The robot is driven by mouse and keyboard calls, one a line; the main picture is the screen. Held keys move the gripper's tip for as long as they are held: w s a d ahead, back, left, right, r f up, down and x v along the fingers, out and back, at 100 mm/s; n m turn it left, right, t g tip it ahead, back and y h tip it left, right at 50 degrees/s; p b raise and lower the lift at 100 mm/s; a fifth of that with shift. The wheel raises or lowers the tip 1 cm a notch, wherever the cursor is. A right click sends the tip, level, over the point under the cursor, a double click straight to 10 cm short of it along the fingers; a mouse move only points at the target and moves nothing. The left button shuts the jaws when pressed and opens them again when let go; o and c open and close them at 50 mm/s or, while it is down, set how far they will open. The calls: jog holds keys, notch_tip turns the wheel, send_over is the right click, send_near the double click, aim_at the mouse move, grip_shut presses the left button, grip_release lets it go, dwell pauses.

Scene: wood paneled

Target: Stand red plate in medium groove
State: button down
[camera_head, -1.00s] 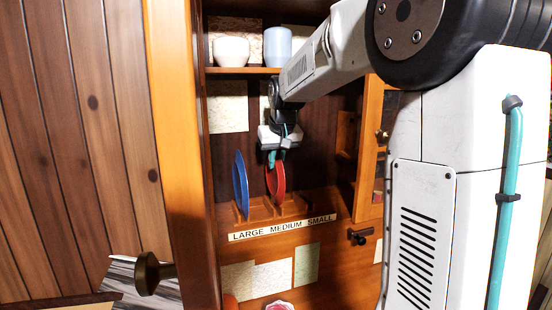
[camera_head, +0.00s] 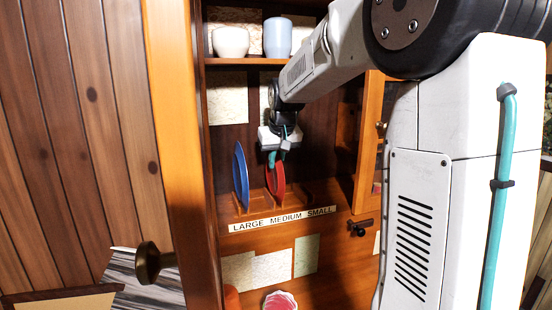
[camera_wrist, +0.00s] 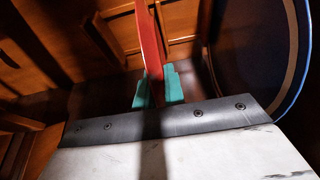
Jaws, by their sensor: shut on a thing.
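The red plate (camera_head: 277,182) is upright on edge in the head view, above the MEDIUM label of the wooden rack (camera_head: 262,205). My gripper (camera_head: 277,156) is shut on its upper edge from above. In the wrist view the red plate (camera_wrist: 151,50) shows edge-on between the teal fingertips (camera_wrist: 157,88). The plate's lower edge is at the rack's middle groove; whether it touches the bottom cannot be told. A blue plate (camera_head: 241,177) stands upright at the LARGE groove, left of the red one, and also shows in the wrist view (camera_wrist: 262,60). The SMALL groove looks empty.
A shelf (camera_head: 245,62) above holds a white cup (camera_head: 231,42) and a light blue cup (camera_head: 277,38). An open cabinet door (camera_head: 369,150) stands at the right. A pink-and-white dish (camera_head: 280,300) sits below. A door knob (camera_head: 148,263) juts out at lower left.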

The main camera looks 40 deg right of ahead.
jog(key=shift+f, duration=0.2)
jog(key=c, duration=1.4)
grip_release()
jog(key=v, duration=0.7)
jog(key=shift+s+r, duration=0.15)
jog(key=shift+r, duration=0.2)
jog(key=shift+a, duration=0.1)
